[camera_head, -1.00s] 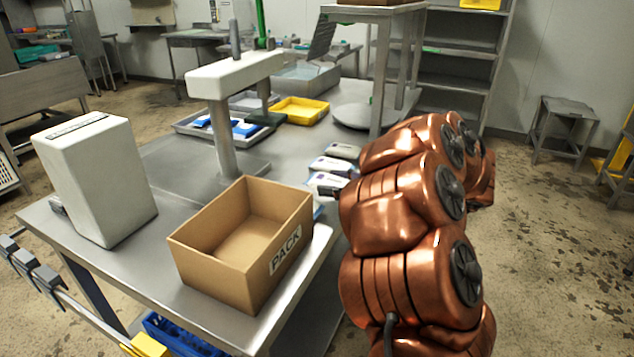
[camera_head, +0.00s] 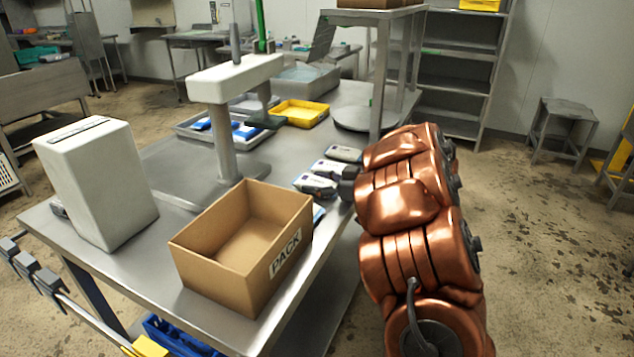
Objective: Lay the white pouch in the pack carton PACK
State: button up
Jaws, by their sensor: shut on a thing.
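The pack carton PACK (camera_head: 288,258) is an open, empty brown cardboard box at the front of the steel table, with its label on the right-hand side. A white pouch (camera_head: 314,186) with dark marks is just behind the carton's right back corner, outside it. My gripper (camera_head: 338,184) reaches in from the right and is shut on this pouch. The fingers are small and partly hidden by my copper arm. I cannot tell whether the pouch is clear of the table.
Two other pale packs (camera_head: 344,153) lie just behind the held pouch. A blue item (camera_head: 318,213) shows beside the carton's right edge. A white post-mounted device (camera_head: 232,80) stands behind the carton, and a white box-shaped unit (camera_head: 98,185) stands left.

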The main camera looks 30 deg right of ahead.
jog(key=o, duration=1.4)
jog(key=shift+f, duration=0.1)
jog(key=shift+o, duration=0.2)
jog(key=shift+f+b, duration=0.15)
jog(key=shift+b, duration=0.15)
